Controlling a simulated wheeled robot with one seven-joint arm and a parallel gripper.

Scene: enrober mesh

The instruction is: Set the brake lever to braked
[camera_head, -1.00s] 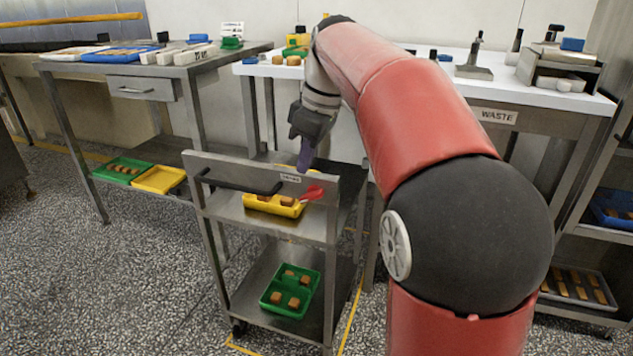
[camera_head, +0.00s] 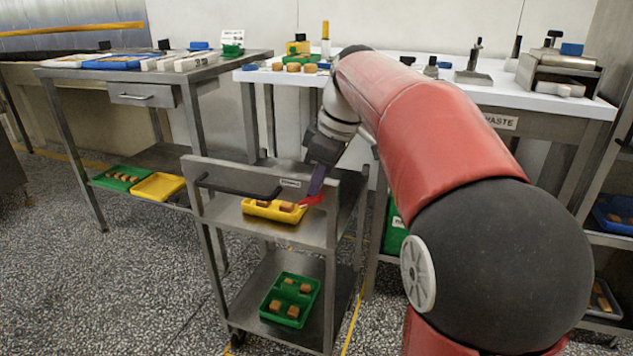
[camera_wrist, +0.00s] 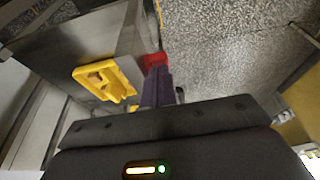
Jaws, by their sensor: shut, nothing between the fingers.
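The brake lever is red (camera_head: 312,200) and sits at the right end of the steel cart's (camera_head: 235,188) upper part, beside the small label plate. My gripper (camera_head: 313,192) is shut with nothing between its purple fingers. Its tips are at the lever in the head view, partly covering it. In the wrist view, the fingers (camera_wrist: 157,88) point at the red lever (camera_wrist: 153,60), with the tips at or very near it; I cannot tell whether they touch.
A yellow tray (camera_head: 250,210) with brown pieces lies on the cart's upper shelf, left of the lever. A green tray (camera_head: 268,309) is on the lower shelf. The white-topped waste table (camera_head: 590,104) stands behind. Speckled floor is clear at the left front.

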